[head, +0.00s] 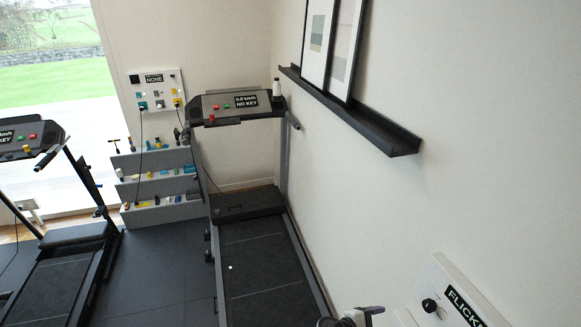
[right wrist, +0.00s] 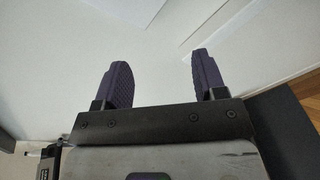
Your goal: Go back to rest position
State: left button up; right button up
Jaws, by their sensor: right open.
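My right gripper (right wrist: 161,62) shows in the right wrist view with its two dark purple ridged fingers spread well apart. Nothing is between them; a pale, plain surface lies behind. A small part of my right arm or gripper (head: 365,312) shows at the bottom edge of the head view, close to the right-hand wall. My left gripper is not in view.
A treadmill (head: 262,265) with a "NO KEY" console (head: 237,103) stands ahead, another treadmill (head: 62,275) at left. Tiered grey shelves (head: 158,187) hold small items. A black wall ledge (head: 350,112) carries frames. A "FLICK…" panel (head: 455,295) is lower right.

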jog(key=w+a+r+m+t+y, duration=0.2)
jog(key=a+r+m+y, duration=0.45)
jog(key=r+m, duration=0.2)
jog(key=s+a+r+m+t+y+p, duration=0.1)
jog(key=s+r+m+t+y+p, duration=0.15)
jog(key=s+r+y, duration=0.55)
jog(key=s+d+f+g+p, duration=0.1)
jog(key=s+f, duration=0.2)
jog(key=s, duration=0.7)
jog(key=s+d+f+g+p, duration=0.1)
jog(key=s+f, duration=0.3)
jog(key=s, duration=0.6)
jog(key=s+d+f+g+p, duration=0.1)
jog(key=s+d+f+g, duration=0.1)
jog(key=s, duration=0.9)
notch_tip(320, 180, down, 2)
jog(key=shift+d+f+g, duration=0.1)
jog(key=shift+d+g, duration=0.3)
jog(key=shift+g, duration=0.25)
jog(key=shift+s, duration=0.1)
